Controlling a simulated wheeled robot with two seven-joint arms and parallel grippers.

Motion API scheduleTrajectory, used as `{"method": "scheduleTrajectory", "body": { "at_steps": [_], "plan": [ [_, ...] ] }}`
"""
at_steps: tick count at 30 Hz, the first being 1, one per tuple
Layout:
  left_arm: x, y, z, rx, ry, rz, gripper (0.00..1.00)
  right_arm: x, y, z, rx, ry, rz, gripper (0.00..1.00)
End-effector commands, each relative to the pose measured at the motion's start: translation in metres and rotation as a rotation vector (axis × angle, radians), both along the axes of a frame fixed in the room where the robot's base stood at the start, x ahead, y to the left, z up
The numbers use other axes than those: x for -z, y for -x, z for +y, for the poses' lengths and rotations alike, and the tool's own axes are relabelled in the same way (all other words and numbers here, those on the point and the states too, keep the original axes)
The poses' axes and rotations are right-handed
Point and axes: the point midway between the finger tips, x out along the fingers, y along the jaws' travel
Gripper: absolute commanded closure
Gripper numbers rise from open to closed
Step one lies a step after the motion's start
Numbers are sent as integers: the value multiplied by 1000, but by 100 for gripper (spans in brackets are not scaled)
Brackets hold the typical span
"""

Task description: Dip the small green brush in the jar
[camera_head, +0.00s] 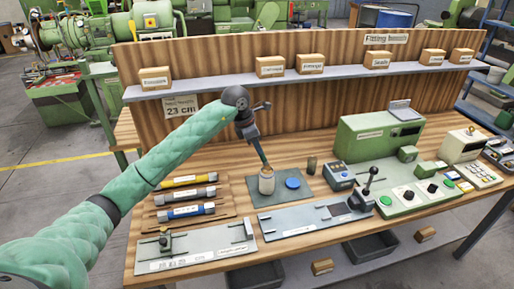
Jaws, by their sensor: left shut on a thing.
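My left arm reaches in from the left, and its gripper (252,133) is above the bench, shut on a thin, dark bluish-green brush (262,154). The brush slants down to the right from the jaws. Its lower end is at the mouth of a small pale jar (266,185); the tip is hidden, and I cannot tell how deep it sits. The jar stands upright on a dark grey-green mat (273,200). A round blue lid (292,183) lies on the mat to the right of the jar. My right gripper is not in view.
Three tubes (187,194) lie on a rack left of the jar. A small dark cylinder (311,165) and a blue-grey device (339,177) stand to the right. Metal fixtures (195,247) lie in front, and a green machine (380,138) stands at right. A shelf (215,86) with boxes runs behind.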

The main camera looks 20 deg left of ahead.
Motion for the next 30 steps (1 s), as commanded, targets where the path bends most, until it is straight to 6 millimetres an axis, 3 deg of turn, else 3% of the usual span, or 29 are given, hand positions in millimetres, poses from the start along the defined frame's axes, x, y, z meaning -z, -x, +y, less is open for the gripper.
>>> {"method": "scheduleTrajectory", "body": {
  "at_steps": [24,30],
  "plan": [
    [-55,0,0,1,-1,-3,100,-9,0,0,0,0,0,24],
    [-57,0,0,0,0,-2,100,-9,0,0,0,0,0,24]
  ]
}}
